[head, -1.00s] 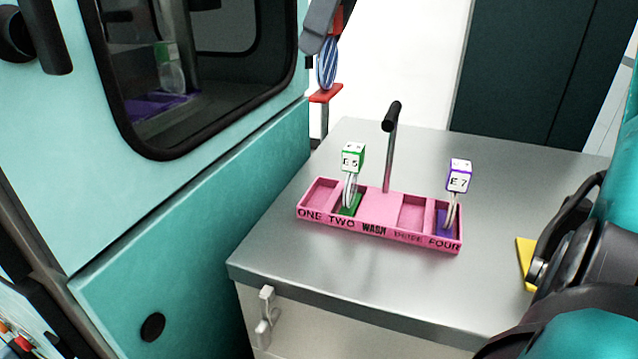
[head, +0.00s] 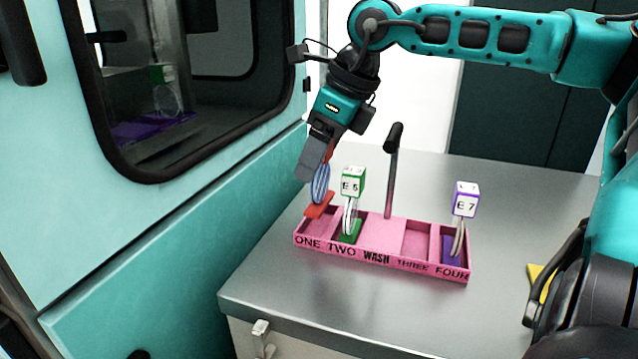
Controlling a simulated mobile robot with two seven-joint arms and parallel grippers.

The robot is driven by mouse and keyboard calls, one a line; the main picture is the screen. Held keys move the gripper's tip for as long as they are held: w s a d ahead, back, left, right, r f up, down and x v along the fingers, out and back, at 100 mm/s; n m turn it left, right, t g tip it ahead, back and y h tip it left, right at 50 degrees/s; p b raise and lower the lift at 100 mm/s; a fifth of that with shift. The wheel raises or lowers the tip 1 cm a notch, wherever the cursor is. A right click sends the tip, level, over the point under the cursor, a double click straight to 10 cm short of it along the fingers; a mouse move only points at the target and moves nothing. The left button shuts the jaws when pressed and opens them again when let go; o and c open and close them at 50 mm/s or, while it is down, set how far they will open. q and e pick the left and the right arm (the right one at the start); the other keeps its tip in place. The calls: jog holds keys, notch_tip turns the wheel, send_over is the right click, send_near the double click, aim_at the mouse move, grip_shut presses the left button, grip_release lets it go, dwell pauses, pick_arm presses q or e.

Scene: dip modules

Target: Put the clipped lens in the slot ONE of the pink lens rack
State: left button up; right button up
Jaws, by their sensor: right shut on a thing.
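The pink lens rack (head: 380,262) stands on the metal counter, its front marked ONE, TWO, WASH, THREE, FOUR from left to right. My right gripper (head: 318,165) is shut on the clipped lens (head: 320,184), a blue-rimmed round lens with a red base plate (head: 319,206). The lens hangs tilted at slot ONE (head: 316,228), over its back part; I cannot tell whether the base touches the rack. Slot ONE's visible floor is bare. The gripper's fingertips are partly hidden behind the lens and hand. My left gripper is not in view.
A lens with a green E5 block (head: 352,182) stands in slot TWO, close to the right of the held lens. A lens with a purple E7 block (head: 466,199) stands in slot FOUR. A black-topped handle (head: 392,165) rises behind WASH. A teal cabinet with a window (head: 190,230) borders the left.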

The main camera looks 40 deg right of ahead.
aim_at(320, 174)
notch_tip(320, 174, down, 5)
jog(key=shift+r, duration=0.2)
jog(key=o, duration=1.1)
jog(key=shift+c, duration=0.2)
jog(key=shift+s+r, duration=0.1)
jog(key=shift+r, duration=0.45)
jog(key=v, duration=1.1)
jog(key=shift+s, duration=0.1)
